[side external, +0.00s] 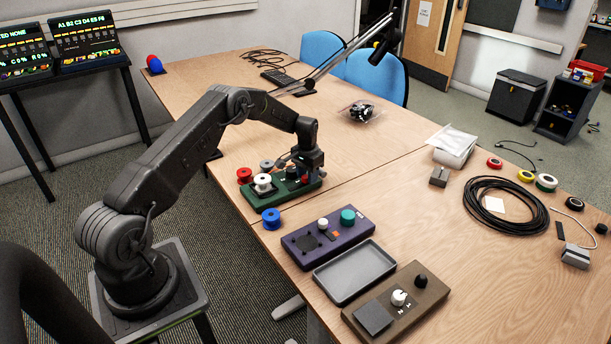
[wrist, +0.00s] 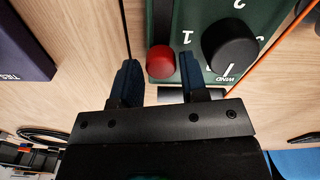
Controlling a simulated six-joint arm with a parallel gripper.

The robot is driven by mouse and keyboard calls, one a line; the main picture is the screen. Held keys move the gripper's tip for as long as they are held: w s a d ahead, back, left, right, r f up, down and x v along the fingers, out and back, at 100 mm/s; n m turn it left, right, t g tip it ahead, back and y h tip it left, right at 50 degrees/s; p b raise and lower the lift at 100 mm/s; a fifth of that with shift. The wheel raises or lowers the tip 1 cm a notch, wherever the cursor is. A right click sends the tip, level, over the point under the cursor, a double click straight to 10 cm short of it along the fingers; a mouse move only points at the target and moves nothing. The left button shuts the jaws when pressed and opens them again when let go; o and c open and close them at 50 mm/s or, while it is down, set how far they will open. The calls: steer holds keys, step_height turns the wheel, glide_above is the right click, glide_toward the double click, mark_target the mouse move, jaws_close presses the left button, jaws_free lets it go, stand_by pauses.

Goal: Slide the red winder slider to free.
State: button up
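The winder is a dark green panel (side external: 262,200) on the table in the side view. In the wrist view its green face (wrist: 210,12) has white numbers, a "WIND" label, a round red knob (wrist: 160,59) and a larger black dial (wrist: 231,46). The red knob, which I take as the slider, lies by the panel's edge beside the "1". My gripper (wrist: 158,75) is open, one finger on each side of the red knob. I cannot tell whether the fingers touch it.
Red (side external: 244,175), white (side external: 263,183) and grey spools stand on or beside the green panel's left part. A blue spool (side external: 271,218) stands near the table edge. A purple panel (side external: 328,239), grey tray (side external: 355,272) and brown panel (side external: 397,302) lie in front.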

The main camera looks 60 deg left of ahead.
steer(key=shift+o, duration=1.2)
steer(key=shift+s, duration=0.1)
steer(key=shift+r, duration=0.1)
step_height(320, 180, up, 14)
steer(key=shift+f, duration=0.2)
